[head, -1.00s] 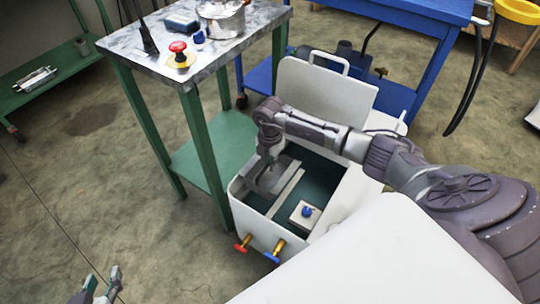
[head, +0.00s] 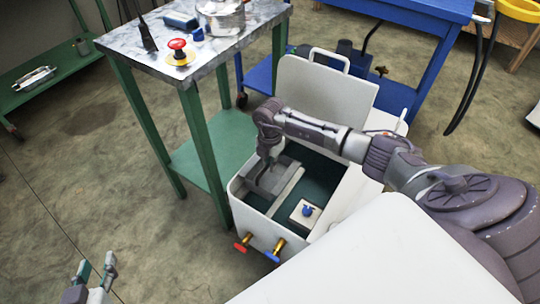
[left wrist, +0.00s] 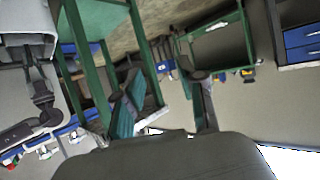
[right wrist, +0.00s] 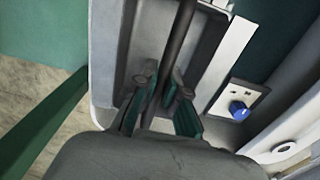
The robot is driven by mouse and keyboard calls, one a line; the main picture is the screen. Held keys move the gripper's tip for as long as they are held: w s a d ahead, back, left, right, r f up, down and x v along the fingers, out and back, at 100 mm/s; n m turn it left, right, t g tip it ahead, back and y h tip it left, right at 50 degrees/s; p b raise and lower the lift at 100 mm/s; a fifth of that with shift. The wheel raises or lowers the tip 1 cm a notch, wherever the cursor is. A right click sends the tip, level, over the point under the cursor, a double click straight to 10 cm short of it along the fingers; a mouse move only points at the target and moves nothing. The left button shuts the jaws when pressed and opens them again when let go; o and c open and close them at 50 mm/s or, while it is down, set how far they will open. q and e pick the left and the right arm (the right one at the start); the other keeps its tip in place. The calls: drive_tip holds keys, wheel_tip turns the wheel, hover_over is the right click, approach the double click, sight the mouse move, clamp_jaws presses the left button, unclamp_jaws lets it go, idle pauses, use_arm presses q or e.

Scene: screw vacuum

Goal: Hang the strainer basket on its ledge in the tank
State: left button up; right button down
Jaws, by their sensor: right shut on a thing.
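The grey strainer basket (head: 278,176) is inside the left part of the open white tank (head: 250,222). My right gripper (head: 265,162) reaches into the tank over it. In the right wrist view my right gripper (right wrist: 158,98) is shut on the basket's dark handle (right wrist: 180,40), with the grey basket (right wrist: 148,50) beyond it. A pale bar (head: 286,194) crosses the tank beside the basket. Whether the basket touches its ledge is hidden. My left gripper (head: 96,266) is open and empty above the floor, far from the tank; its spread fingers also show in the left wrist view (left wrist: 165,108).
The tank's lid (head: 325,92) stands raised behind. A small plate with a blue knob (head: 307,211) sits inside the tank, right of the bar. Red (head: 242,242) and blue (head: 276,250) valves stick out in front. A green-legged table (head: 195,130) stands close left.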

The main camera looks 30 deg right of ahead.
drive_tip(key=shift+f, duration=0.2)
drive_tip(key=c, duration=1.2)
unclamp_jaws()
drive_tip(key=shift+r, duration=0.1)
use_arm(q)
drive_tip(key=shift+w+d+r+t, duration=0.15)
drive_tip(key=shift+w+r+t, duration=0.25)
drive_tip(key=shift+r, duration=0.1)
use_arm(e)
wheel_tip(320, 180, up, 12)
drive_tip(key=shift+f, duration=0.1)
